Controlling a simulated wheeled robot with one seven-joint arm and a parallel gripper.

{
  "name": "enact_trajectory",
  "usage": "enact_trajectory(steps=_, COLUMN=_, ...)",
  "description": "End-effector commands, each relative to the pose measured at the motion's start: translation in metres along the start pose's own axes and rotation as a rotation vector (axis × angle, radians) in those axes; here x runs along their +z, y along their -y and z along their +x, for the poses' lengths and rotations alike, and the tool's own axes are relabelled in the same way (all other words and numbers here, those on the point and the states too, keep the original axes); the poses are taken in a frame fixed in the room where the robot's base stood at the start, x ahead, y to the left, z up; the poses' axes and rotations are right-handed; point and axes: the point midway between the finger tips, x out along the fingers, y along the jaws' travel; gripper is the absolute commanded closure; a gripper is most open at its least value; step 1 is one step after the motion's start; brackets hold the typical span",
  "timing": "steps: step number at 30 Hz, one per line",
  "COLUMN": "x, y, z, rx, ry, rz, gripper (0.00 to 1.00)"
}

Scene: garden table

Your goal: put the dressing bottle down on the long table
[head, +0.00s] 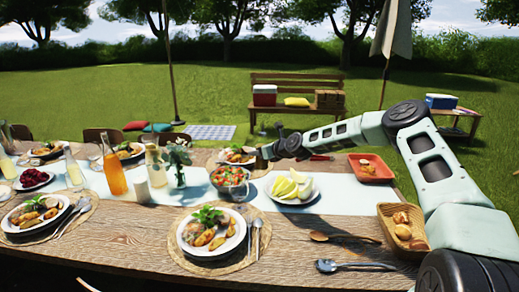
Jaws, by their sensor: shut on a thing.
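The long table (130,245) is wooden, with a pale runner, and fills the lower part of the head view. My arm reaches in from the right, and my gripper (266,152) is over the table's far part, just behind the salad bowl (229,178). It is small and dark here, and my wrist covers much of it. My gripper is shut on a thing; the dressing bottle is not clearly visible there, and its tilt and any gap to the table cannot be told.
An orange juice bottle (115,173), a leafy vase (178,176) and set plates crowd the left and middle. A lemon plate (293,187), red tray (371,168) and bread basket (404,227) stand right. Some bare runner shows around (345,198).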

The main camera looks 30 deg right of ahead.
Motion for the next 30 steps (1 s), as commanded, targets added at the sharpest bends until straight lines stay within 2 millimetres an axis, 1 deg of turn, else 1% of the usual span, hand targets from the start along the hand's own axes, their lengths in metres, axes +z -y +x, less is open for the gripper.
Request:
enact_trajectory(steps=7, x=-0.024, y=-0.022, z=-0.018, rx=-0.024, ry=-0.003, rz=0.011, gripper=0.8)
enact_trajectory(steps=11, x=-0.044, y=-0.04, z=-0.034, rx=-0.046, ry=-0.003, rz=0.021, gripper=0.8)
enact_trajectory(steps=12, x=-0.055, y=-0.05, z=-0.041, rx=-0.053, ry=-0.003, rz=0.028, gripper=0.8)
enact_trajectory(steps=14, x=-0.07, y=-0.063, z=-0.053, rx=-0.069, ry=-0.005, rz=0.036, gripper=0.8)
enact_trajectory(steps=18, x=-0.117, y=-0.105, z=-0.088, rx=-0.117, ry=-0.006, rz=0.061, gripper=0.8)
enact_trajectory(steps=21, x=-0.144, y=-0.13, z=-0.11, rx=-0.151, ry=-0.004, rz=0.074, gripper=0.8)
enact_trajectory(steps=24, x=-0.165, y=-0.148, z=-0.126, rx=-0.176, ry=-0.002, rz=0.083, gripper=0.8)
enact_trajectory(steps=30, x=-0.193, y=-0.173, z=-0.147, rx=-0.211, ry=0.002, rz=0.094, gripper=0.8)
